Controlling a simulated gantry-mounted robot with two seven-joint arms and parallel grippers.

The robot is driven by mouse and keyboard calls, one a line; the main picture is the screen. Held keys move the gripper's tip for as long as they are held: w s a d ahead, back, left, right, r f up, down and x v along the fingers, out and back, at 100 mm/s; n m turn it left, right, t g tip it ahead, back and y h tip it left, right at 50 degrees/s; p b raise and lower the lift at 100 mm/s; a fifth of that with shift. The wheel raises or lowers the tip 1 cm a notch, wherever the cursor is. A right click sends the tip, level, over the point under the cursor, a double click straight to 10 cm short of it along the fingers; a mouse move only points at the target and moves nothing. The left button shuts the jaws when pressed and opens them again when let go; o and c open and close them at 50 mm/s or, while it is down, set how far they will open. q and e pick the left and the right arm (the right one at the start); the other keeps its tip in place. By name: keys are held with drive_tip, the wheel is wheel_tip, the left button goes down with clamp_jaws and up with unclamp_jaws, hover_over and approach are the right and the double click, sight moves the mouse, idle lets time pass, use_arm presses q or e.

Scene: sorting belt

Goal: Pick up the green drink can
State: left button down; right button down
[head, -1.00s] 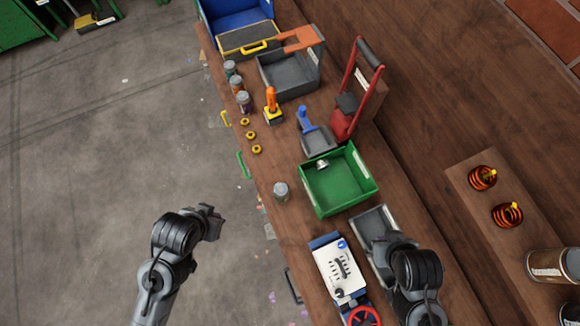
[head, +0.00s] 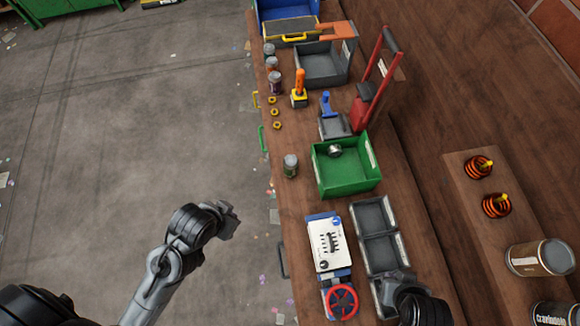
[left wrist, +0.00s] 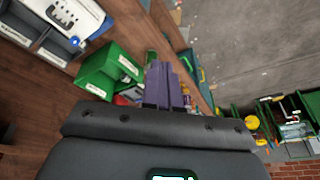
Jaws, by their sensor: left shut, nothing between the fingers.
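A small can with a greenish-grey side and pale lid (head: 291,166) stands upright on the bench, left of the green bin, in the head view. My left gripper (head: 228,216) is shut and empty, over the floor left of the bench and apart from the can. In the left wrist view its purple fingers (left wrist: 166,84) are together, and a small green shape (left wrist: 150,57) shows partly behind them; I cannot tell if it is the can. My right gripper (head: 392,284) is at the bottom right by the grey trays; its fingers are unclear.
The green bin (head: 345,184) holds a small metallic item. Several other cans (head: 275,83) stand farther up the bench edge, near yellow rings (head: 273,100) and an orange-handled tool (head: 300,90). A white panel with a red wheel (head: 342,300) and grey trays (head: 372,216) lie nearer.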

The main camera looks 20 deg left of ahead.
use_arm(q)
drive_tip(key=c, duration=1.8)
unclamp_jaws()
drive_tip(key=shift+s+d, duration=0.1)
drive_tip(key=shift+s, duration=0.05)
drive_tip(key=o, duration=0.5)
drive_tip(key=shift+d, duration=0.1)
drive_tip(key=o, duration=1.3)
